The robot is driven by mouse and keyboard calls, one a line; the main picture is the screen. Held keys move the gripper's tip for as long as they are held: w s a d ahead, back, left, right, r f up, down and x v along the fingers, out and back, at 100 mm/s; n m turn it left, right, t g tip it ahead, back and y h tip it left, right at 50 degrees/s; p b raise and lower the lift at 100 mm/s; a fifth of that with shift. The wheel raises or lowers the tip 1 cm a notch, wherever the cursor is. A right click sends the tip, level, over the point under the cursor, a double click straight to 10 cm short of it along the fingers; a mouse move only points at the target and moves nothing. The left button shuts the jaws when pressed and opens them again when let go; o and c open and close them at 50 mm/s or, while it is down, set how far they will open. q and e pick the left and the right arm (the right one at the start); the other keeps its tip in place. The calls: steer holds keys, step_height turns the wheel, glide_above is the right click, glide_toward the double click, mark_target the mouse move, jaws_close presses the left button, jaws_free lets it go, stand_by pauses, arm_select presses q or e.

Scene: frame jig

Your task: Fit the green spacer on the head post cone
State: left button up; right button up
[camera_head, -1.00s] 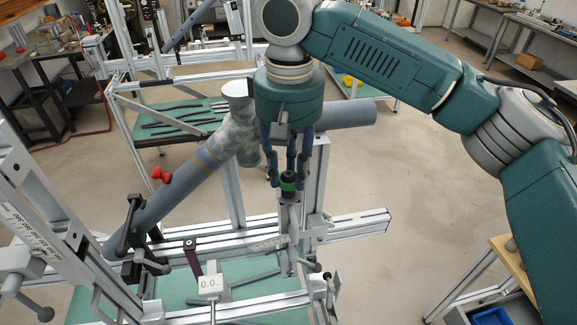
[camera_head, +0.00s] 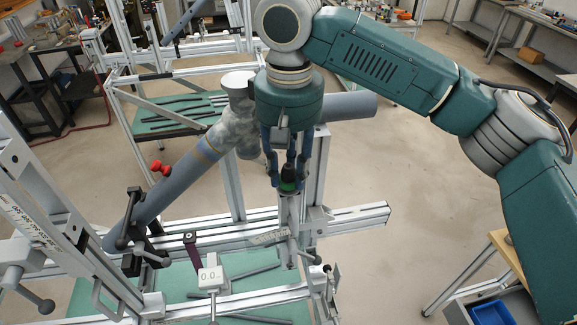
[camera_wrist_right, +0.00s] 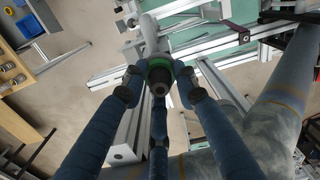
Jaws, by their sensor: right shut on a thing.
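The green spacer (camera_head: 287,186) is a ring between the fingers of my right gripper (camera_head: 287,178), at the top of the upright head post (camera_head: 286,210). The gripper points straight down and its three fingers are shut on the spacer. In the right wrist view the green spacer (camera_wrist_right: 161,64) is around the dark cone (camera_wrist_right: 158,78), whose tip pokes through the ring toward the camera. The fingers hide part of the ring, so how snugly it sits on the cone cannot be told. My left gripper is not in view.
A blue-grey frame tube (camera_head: 170,195) slants close by on the left, with a red knob (camera_head: 161,168) beside it. Aluminium jig rails (camera_head: 350,219) and a clamp stand around the post. A digital readout (camera_head: 211,276) sits in front. Open floor lies to the right.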

steer(key=shift+f, duration=0.45)
steer(key=o, duration=1)
steer(key=shift+c, duration=0.2)
steer(key=shift+r, duration=0.1)
step_height(320, 180, up, 12)
steer(key=shift+f, duration=0.1)
